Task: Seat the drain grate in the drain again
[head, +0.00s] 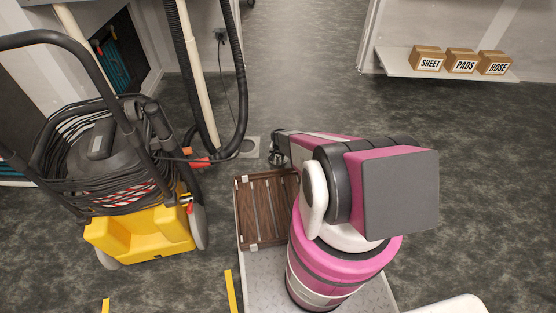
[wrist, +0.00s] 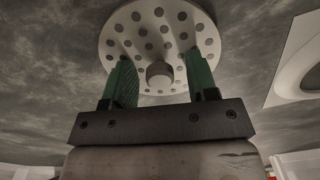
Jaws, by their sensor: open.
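The drain grate (wrist: 160,25) is a pale round disc with many holes and a central knob (wrist: 159,73). It fills the upper middle of the wrist view. My gripper (wrist: 159,75) is open, its two green fingers either side of the knob with a gap on each side. I cannot tell how far down the fingertips reach. In the head view my gripper (head: 277,157) is low over the floor, and the grate is not clearly visible there. The drain (head: 249,146) is a pale square plate with a round opening, just left of my gripper. Part of it shows at the wrist view's right edge (wrist: 286,88).
A yellow machine (head: 140,235) with coiled black cable stands at the left. Its black hose (head: 238,90) and pale wand hang close to the drain. A brown slatted wooden rack (head: 246,215) lies nearer. Labelled boxes (head: 462,62) sit on a shelf. Floor beyond the drain is clear.

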